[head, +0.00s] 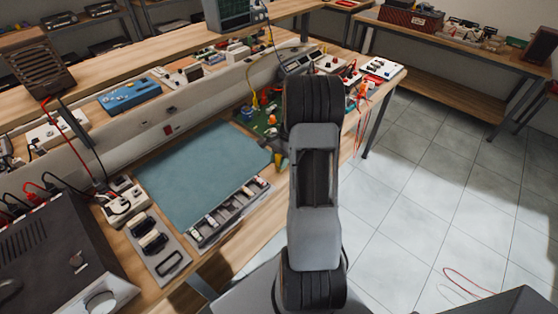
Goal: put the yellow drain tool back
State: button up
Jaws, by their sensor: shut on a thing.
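My arm (314,200) stands upright in the middle of the head view and hides part of the bench behind it. My gripper cannot be made out; the arm covers the place behind it. I cannot pick out the yellow drain tool for certain. A small yellowish and dark bit (280,159) shows at the arm's left edge, too small to name. A grey slotted tray (204,238) with several small pieces lies along the front edge of the blue-green mat (199,172). A grey holder (172,269) with dark items lies to its left.
A green circuit board (262,121) with cables lies beyond the mat. A large dark device (60,255) fills the lower left. A blue case (130,95) and other instruments line the raised shelf. The tiled floor (420,190) at right is mostly clear, with a thin red cable.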

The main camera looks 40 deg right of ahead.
jog(key=shift+f, duration=0.1)
jog(key=shift+f, duration=0.1)
jog(key=o, duration=0.9)
jog(key=s+v, duration=0.1)
jog(key=v, duration=1.1)
jog(key=s+a+r+n+t+h, duration=0.1)
jog(key=a+r+n+h, duration=0.15)
jog(key=a, duration=0.45)
jog(key=s+a+r+n+h, duration=0.1)
jog(key=a+r+n, duration=0.3)
jog(key=a, duration=0.3)
jog(key=shift+s+a+f+n+t+h+b, duration=0.15)
jog(key=shift+s+a+n+t, duration=0.45)
jog(key=shift+s+a+n, duration=1.2)
jog(key=shift+s+a+n+t+h+b, duration=0.15)
jog(key=shift+s+a+n+t, duration=0.45)
jog(key=shift+s+a+n, duration=1.2)
jog(key=shift+s+a+f+n+t+h+b, duration=0.1)
jog(key=shift+s+a+n+t+h, duration=0.35)
jog(key=shift+s+a+n, duration=1.3)
